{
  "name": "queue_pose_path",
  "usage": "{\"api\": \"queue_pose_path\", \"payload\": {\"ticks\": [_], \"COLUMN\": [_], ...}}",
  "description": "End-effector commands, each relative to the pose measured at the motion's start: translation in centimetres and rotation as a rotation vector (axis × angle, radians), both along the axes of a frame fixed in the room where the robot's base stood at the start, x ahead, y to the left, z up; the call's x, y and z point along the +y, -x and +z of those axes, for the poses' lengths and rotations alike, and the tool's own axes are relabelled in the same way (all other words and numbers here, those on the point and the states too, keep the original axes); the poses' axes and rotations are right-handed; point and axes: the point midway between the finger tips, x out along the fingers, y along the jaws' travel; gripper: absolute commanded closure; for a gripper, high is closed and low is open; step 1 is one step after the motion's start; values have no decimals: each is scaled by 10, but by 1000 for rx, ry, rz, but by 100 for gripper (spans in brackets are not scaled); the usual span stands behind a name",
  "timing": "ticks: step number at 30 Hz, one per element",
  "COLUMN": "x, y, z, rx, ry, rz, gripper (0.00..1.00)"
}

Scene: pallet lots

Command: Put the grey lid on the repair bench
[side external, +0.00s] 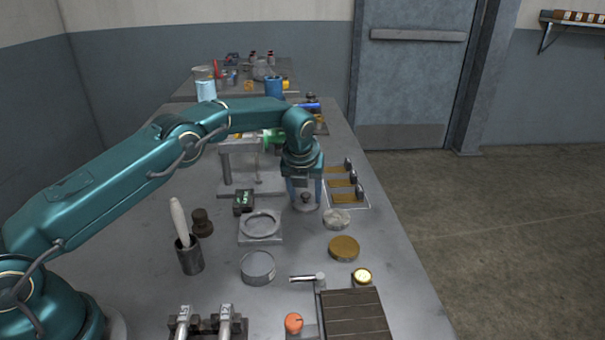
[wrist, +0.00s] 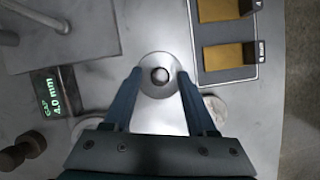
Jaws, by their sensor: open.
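A round grey lid (wrist: 148,88) with a dark knob lies flat on the metal table. In the side view its knob (side external: 306,198) shows between my gripper's fingers. My gripper (side external: 304,205) is open and points down over the lid. In the wrist view my gripper's fingertips (wrist: 159,74) stand on either side of the knob, with a gap on each side. I cannot tell how high the tips are above the lid. No surface is clearly marked as the repair bench; a dark slatted board (side external: 355,315) lies at the front right.
A tray with yellow pads (side external: 358,200) stands close right of my gripper. A gap display (side external: 243,202), a square plate with a ring (side external: 261,238), a round tin (side external: 258,268) and a brass disc (side external: 344,249) lie nearby. A metal stand (side external: 225,165) is behind left.

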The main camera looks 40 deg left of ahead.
Motion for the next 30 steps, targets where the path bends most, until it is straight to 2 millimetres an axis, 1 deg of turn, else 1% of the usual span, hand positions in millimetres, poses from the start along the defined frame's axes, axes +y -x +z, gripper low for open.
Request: {"api": "queue_pose_path", "payload": {"ticks": [4,8,11,18,21,27,30], "x": [-1,-4,-6,-17,-20,-24,-24], "y": [0,4,10,26,31,38,43], "z": [6,20,34,80,95,112,120], "rx": [-2,-2,-3,-6,-5,-3,-14], "ry": [0,0,0,1,0,1,19], "rz": [0,-2,-2,-2,-1,0,39], "gripper": [43,43,43,43,43,43,43]}}
